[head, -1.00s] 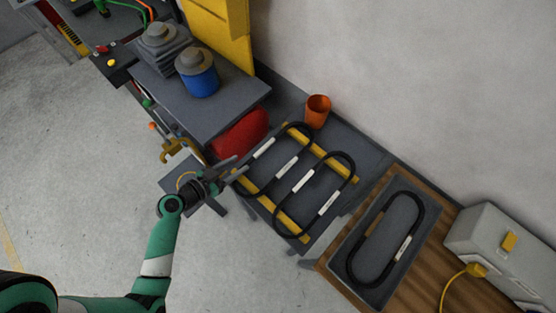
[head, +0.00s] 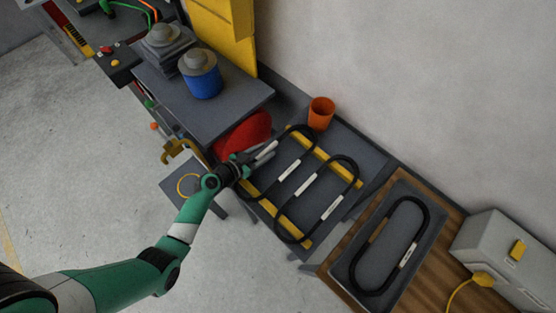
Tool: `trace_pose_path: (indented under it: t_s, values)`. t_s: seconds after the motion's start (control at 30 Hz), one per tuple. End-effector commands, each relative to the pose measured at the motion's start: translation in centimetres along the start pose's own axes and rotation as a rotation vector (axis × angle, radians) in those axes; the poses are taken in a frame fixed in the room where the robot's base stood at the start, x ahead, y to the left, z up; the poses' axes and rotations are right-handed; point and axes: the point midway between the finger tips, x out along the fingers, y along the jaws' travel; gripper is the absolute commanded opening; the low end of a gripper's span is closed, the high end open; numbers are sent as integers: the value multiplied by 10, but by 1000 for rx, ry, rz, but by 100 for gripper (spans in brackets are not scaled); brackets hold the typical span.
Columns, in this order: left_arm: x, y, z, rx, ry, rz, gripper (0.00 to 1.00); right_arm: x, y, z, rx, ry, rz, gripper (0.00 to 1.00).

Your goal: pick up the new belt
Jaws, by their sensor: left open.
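Two black oval belts with white labels lie side by side across yellow bars on a grey table: a left belt (head: 290,132) and a right belt (head: 351,165). A third black belt (head: 425,222), with a brown patch and a white label, lies in a grey tray (head: 437,203). I cannot tell from the labels which one is new. My left gripper (head: 262,155) is open at the upper-left side of the left belt, by its white label, and hides part of that side. Contact cannot be told. My right gripper is out of view.
An orange cup (head: 321,112) stands behind the belts. A red rounded object (head: 243,134) sits close beside my left gripper, under a grey shelf (head: 215,108) with a blue canister (head: 201,77). A grey box (head: 500,250) with a yellow plug stands at right.

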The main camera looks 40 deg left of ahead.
Motion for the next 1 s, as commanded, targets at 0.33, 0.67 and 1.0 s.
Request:
trace_pose_path:
  t_s: [0.33,0.67,1.0]
  values:
    - [0,0,0,0,0,-1,23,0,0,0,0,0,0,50]
    - [0,0,0,0,0,0,0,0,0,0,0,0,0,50]
    - [-1,0,-3,0,1,0,0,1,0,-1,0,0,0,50]
